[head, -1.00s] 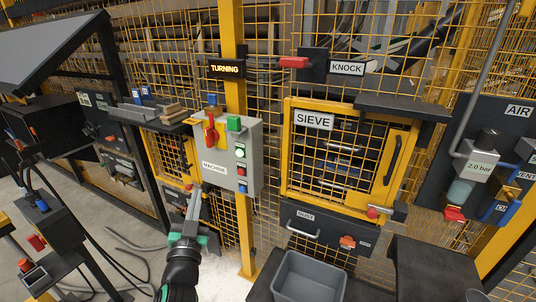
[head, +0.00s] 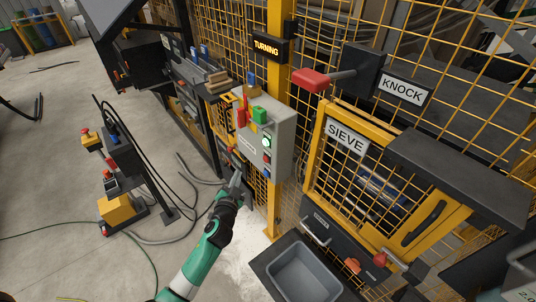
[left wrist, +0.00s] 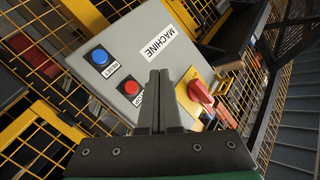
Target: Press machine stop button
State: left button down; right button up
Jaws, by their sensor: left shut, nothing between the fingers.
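The grey machine box (head: 285,128) hangs on a yellow post, with its TURNING sign (head: 266,48) lit above. In the head view its front carries a lit button (head: 266,142), a red button (head: 267,157) and a blue button (head: 267,172). In the left wrist view the red stop button (left wrist: 131,88) sits just left of my fingertips, its label partly hidden; the blue reset button (left wrist: 100,56) is farther up-left. A red rotary switch (left wrist: 201,92) on a yellow plate is to the right. My left gripper (head: 237,176) is shut and empty before the box's lower part. My right gripper is out of view.
A yellow mesh fence (head: 340,45) stands behind. The SIEVE door (head: 318,150), red KNOCK handle (head: 311,79) and grey bin (head: 303,272) are to the right. A yellow-based stand (head: 122,209) with cables is left; open floor (head: 55,160) lies beyond it.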

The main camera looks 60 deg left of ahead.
aim_at(266, 159)
pick_arm(q)
jog(key=w+b, duration=0.5)
jog(key=w, duration=0.3)
jog(key=shift+w+a, duration=0.35)
dwell(1.9)
jog(key=shift+w+b, duration=0.45)
jog(key=shift+b, duration=0.1)
